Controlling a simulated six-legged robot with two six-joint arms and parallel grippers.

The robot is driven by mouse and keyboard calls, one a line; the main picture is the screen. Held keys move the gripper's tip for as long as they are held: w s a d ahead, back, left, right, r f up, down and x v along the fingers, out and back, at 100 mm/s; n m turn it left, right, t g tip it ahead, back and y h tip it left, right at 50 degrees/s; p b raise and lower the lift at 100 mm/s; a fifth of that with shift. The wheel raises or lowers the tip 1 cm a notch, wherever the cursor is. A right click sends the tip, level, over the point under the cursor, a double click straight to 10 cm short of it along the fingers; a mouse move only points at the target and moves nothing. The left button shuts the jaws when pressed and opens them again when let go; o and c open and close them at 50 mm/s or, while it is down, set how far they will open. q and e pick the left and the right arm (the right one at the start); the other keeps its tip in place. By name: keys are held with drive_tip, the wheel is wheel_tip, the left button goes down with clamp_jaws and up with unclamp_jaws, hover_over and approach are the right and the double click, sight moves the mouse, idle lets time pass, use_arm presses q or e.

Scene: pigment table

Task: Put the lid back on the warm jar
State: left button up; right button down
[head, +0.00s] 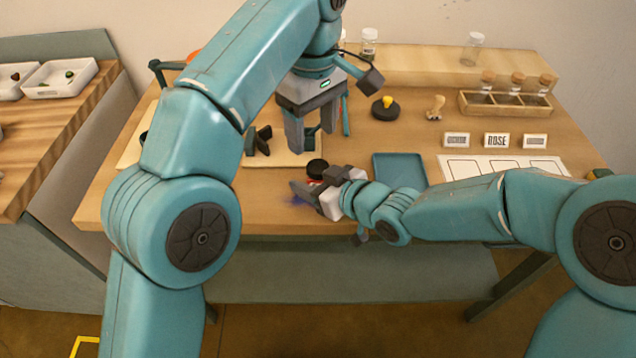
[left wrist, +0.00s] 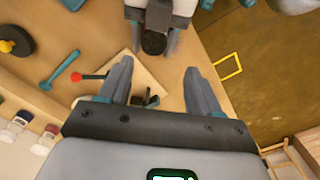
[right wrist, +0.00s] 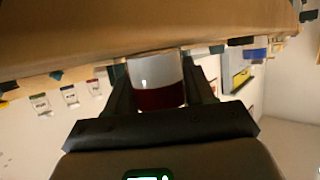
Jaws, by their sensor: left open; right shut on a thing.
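A jar with red contents (right wrist: 160,97) is between the fingers of my right gripper (right wrist: 163,92), which is shut on it near the table's front edge. In the head view, a black disc (head: 317,167) sits at the top of this jar, with some red just below. The dark round top (left wrist: 154,42) also shows in the left wrist view. I cannot tell for certain whether the disc is a seated lid. My left gripper (head: 312,147) is open, pointing down above the board, behind the jar and apart from it. Its fingers are empty in the left wrist view (left wrist: 163,85).
A pale board (head: 285,158) with a black stand (head: 258,141) lies under my left gripper. A blue tray (head: 400,169) is right of the jar. Behind are a black round piece with a yellow knob (head: 385,107) and a wooden rack (head: 505,104) of corked jars.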

sight(318, 166)
use_arm(q)
drive_tip(key=shift+w+d+r, duration=0.15)
drive_tip(key=shift+d+r, duration=0.05)
drive_tip(key=shift+d, duration=0.05)
drive_tip(key=shift+d+f, duration=0.1)
drive_tip(key=shift+d, duration=0.1)
drive_tip(key=shift+f, duration=0.1)
drive_tip(key=shift+f, duration=3.95)
